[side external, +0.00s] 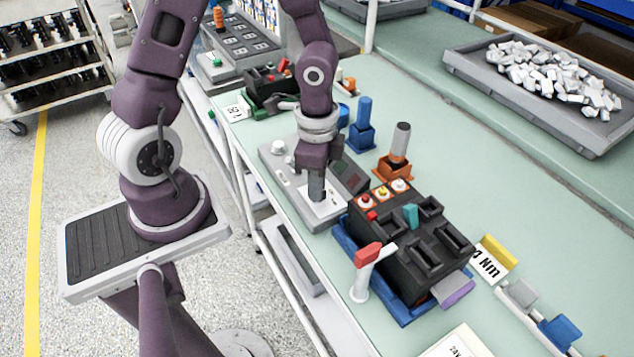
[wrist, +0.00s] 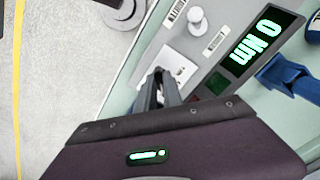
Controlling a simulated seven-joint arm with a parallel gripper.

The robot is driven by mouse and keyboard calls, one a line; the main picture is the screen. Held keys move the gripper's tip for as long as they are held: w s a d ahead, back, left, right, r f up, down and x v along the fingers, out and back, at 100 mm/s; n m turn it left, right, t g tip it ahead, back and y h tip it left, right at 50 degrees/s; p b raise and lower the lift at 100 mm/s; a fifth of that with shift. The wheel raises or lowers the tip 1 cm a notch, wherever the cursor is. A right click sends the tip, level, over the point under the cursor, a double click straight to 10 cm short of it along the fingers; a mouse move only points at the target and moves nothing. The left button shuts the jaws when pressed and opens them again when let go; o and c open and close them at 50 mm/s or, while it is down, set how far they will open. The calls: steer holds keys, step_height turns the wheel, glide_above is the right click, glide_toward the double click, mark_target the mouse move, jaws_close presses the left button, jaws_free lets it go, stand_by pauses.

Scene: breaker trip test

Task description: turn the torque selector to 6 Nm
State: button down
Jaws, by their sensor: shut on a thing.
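The grey torque unit (side external: 271,165) lies on the green bench, and it also shows in the wrist view (wrist: 226,60). Its display (wrist: 262,42) reads 0 Nm in green. My gripper (side external: 317,196) points down over the unit's white dial plate (side external: 327,212), at its near end. In the wrist view my gripper (wrist: 158,76) is shut over the same plate (wrist: 172,64). The fingers cover the selector between them, so its pointer and most of the scale are hidden. A white round knob (wrist: 196,18) on the unit stands apart from the fingers.
A black breaker fixture (side external: 400,235) in a blue tray stands close right of the unit, with a red-topped lever (side external: 368,255) in front. Blue (side external: 362,125) and orange (side external: 395,160) holders with upright handles stand behind. A grey tray of white parts (side external: 475,85) is at back right.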

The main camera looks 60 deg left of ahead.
stand_by(0.6)
steer(key=c, duration=1.5)
jaws_free()
step_height(320, 180, up, 7)
steer(key=shift+r, duration=0.1)
steer(key=s+r+n+t, duration=0.2)
steer(key=s+r+n, duration=0.1)
steer(key=r, duration=0.2)
steer(key=s+d+r+n+t, duration=0.1)
steer(key=s+r+n, duration=0.2)
steer(key=s+r, duration=0.1)
steer(key=s+r+n+t, duration=0.2)
steer(key=s+r, duration=0.1)
steer(key=r, duration=0.3)
steer(key=shift+s+d+n+t, duration=0.2)
steer(key=shift+s+n+t, duration=0.1)
steer(key=shift+n, duration=0.1)
